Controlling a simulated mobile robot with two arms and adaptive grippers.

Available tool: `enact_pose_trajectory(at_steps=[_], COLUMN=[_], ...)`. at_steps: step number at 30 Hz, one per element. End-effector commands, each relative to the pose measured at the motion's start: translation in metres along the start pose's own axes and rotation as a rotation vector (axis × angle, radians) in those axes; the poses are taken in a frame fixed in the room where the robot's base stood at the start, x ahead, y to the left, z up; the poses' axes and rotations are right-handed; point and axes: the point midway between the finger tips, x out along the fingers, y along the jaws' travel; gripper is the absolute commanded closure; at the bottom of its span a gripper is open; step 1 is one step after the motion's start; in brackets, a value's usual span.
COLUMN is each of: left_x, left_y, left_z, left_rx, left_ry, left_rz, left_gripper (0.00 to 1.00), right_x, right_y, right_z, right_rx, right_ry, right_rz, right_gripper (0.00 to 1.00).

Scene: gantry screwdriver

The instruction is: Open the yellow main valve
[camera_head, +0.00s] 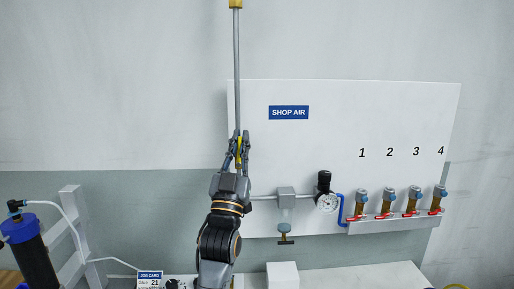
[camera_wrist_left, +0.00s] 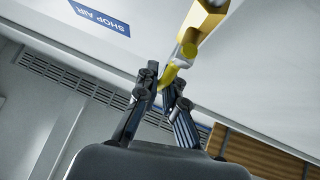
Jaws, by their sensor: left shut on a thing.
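The yellow main valve's handle (camera_head: 239,148) shows as a thin yellow strip between the fingers of my left gripper (camera_head: 238,152), at the lower end of the vertical pipe. In the left wrist view the yellow handle (camera_wrist_left: 170,74) sits between the two fingertips of the left gripper (camera_wrist_left: 163,84), which is shut on it. The brass-coloured valve body (camera_wrist_left: 203,20) is just beyond it. In the head view my gripper hides most of the valve. My right gripper is in neither view.
A grey vertical pipe (camera_head: 237,80) runs up the wall beside the white SHOP AIR panel (camera_head: 340,115). A filter (camera_head: 286,205), a gauge (camera_head: 327,203) and several red-handled outlets (camera_head: 388,205) are to the right. A white box (camera_head: 283,275) stands below.

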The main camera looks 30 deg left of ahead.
Motion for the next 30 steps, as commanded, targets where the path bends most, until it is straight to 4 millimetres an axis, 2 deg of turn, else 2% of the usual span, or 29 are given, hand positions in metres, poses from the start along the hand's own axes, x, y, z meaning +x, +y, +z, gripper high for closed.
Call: enact_pose_trajectory(at_steps=[9, 22, 23, 25, 26, 30], left_x=[-0.009, -0.009, -0.009, -0.009, -0.009, -0.008], left_y=[-0.009, -0.010, -0.010, -0.010, -0.010, -0.011], left_z=[-0.001, -0.002, -0.002, -0.002, -0.003, -0.004], left_rx=[-0.056, -0.060, -0.060, -0.059, -0.059, -0.058], left_ry=[0.005, 0.006, 0.006, 0.007, 0.008, 0.011], left_rz=[-0.051, -0.055, -0.055, -0.055, -0.055, -0.056], left_gripper=[1.00, 1.00, 0.86, 0.72, 0.68, 0.68], right_x=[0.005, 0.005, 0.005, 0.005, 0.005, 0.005], right_y=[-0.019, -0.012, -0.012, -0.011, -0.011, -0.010], right_z=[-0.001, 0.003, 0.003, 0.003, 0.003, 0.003], right_rx=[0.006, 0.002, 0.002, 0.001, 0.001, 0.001], right_ry=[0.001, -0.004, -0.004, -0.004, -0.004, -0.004], right_rz=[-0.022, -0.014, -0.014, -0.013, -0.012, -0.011], right_gripper=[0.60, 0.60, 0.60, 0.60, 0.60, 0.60])
